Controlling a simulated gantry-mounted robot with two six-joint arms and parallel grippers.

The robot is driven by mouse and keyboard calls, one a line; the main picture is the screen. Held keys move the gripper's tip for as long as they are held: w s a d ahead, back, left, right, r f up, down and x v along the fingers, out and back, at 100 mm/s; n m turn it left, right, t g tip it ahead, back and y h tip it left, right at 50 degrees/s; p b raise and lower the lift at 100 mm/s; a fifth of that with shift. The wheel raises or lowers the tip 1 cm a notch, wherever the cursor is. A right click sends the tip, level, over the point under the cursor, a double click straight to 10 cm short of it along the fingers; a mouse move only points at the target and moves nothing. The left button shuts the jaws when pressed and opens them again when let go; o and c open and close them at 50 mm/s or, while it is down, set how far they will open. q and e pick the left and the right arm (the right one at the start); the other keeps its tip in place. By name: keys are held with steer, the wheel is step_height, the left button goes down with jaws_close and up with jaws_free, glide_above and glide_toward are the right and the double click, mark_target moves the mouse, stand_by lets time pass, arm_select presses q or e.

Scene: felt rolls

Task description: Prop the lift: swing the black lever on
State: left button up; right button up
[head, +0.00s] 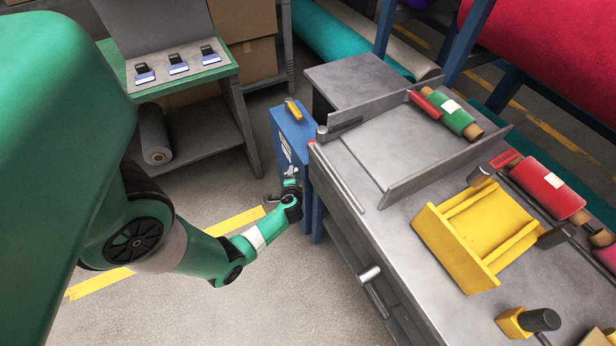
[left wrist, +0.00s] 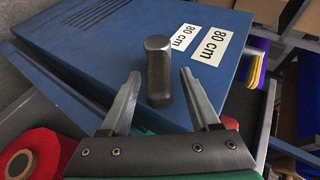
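In the left wrist view a dark grey-black upright lever grip (left wrist: 158,70) stands out from a blue panel marked "80 cm". My left gripper (left wrist: 157,85) is open, with one finger on each side of this grip. Gaps show between the fingers and the grip, so it does not look clasped. In the head view my left gripper (head: 291,182) is at the front face of the blue lift box (head: 293,130), beside the grey bench. The lever is too small and covered to make out there. My right gripper is not in view.
The grey bench (head: 360,215) at right holds a yellow cradle (head: 480,235), a green roll (head: 448,112) and a red roll (head: 545,187). A green-topped stand (head: 190,68) is behind. Floor left of the box is open.

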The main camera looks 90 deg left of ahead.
arm_select(q)
steer(key=p+v, duration=0.8)
steer(key=v, duration=0.3)
steer(key=shift+d, duration=0.3)
steer(key=shift+r, duration=0.15)
